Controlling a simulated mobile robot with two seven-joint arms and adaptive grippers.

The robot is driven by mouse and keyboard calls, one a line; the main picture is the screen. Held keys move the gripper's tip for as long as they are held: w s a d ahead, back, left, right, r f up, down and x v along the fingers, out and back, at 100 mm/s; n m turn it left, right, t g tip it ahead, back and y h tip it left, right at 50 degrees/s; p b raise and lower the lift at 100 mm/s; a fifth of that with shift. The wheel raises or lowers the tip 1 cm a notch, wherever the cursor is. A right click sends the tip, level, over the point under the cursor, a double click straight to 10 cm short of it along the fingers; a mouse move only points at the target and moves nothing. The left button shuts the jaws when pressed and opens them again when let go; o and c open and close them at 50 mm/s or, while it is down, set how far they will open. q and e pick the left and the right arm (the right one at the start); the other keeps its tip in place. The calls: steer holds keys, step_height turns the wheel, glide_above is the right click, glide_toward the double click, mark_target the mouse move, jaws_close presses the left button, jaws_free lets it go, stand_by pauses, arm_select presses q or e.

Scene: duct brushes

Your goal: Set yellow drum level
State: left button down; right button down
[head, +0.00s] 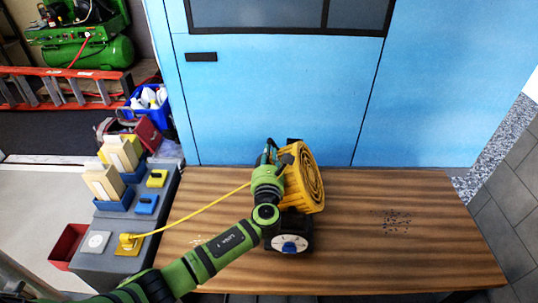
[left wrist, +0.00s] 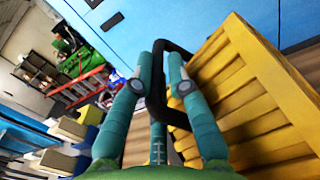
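The yellow drum (head: 305,178), round with dark rings on its face, stands over a dark base (head: 305,222) on the wooden table. It looks tilted, its face turned to the right. My left gripper (head: 272,160) is at the drum's left side. In the left wrist view, my left gripper (left wrist: 159,70) has its two fingers close on either side of a black handle (left wrist: 157,95), apparently shut on it. The ribbed yellow drum (left wrist: 245,90) fills the right of that view. A blue knob on a white dial (head: 289,245) shows on the base. My right gripper is not in view.
The wooden table (head: 420,245) is clear at right except for dark specks (head: 393,219). A yellow cable (head: 190,216) runs left to a yellow plug (head: 129,241) on a grey bench (head: 90,260). A blue wall (head: 270,100) stands close behind the table.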

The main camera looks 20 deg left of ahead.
arm_select(q)
steer(key=c, duration=1.3)
jaws_free()
steer(key=v, duration=1.2)
steer(key=shift+s+r, duration=0.1)
